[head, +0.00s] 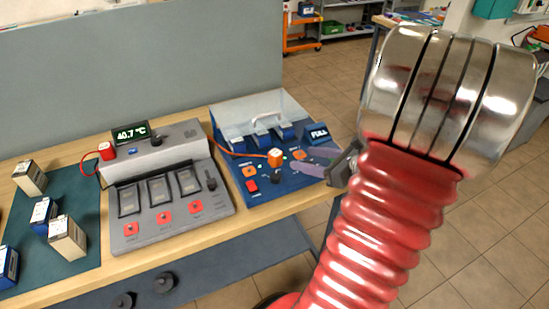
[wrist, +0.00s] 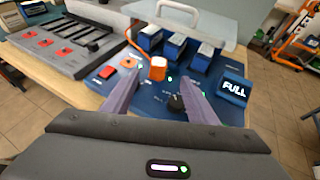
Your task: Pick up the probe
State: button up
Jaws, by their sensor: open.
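An orange, block-shaped probe with a pale top (head: 276,157) stands on the blue charger's deck, with an orange cable running off to the left. In the wrist view the orange probe (wrist: 157,69) shows beyond and between my fingertips, nearer the left one. My gripper (head: 287,159) has purple fingers and reaches over the charger from the right. In the wrist view my gripper (wrist: 162,76) is open and empty. Whether a fingertip touches the probe I cannot tell. A similar red block (head: 106,151) with a red cable sits on the grey tester at left.
The blue charger (head: 262,190) holds blue batteries under a raised clear lid with a handle; a FULL sign (head: 318,134) stands at its right. The grey tester (head: 180,222) reads 40.7 °C. Several batteries stand on a green mat (head: 82,188). A grey panel (head: 140,70) stands behind the bench.

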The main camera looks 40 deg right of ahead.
aim_at(278, 154)
jog(key=shift+x, duration=4.3)
jog(key=shift+s, duration=0.1)
jog(key=shift+x, duration=2.65)
jog(key=shift+a+f, duration=0.1)
jog(key=shift+f, duration=0.1)
jog(key=shift+s, duration=0.1)
jog(key=shift+c, duration=0.3)
jog(key=c, duration=1.2)
jog(key=shift+r, duration=0.1)
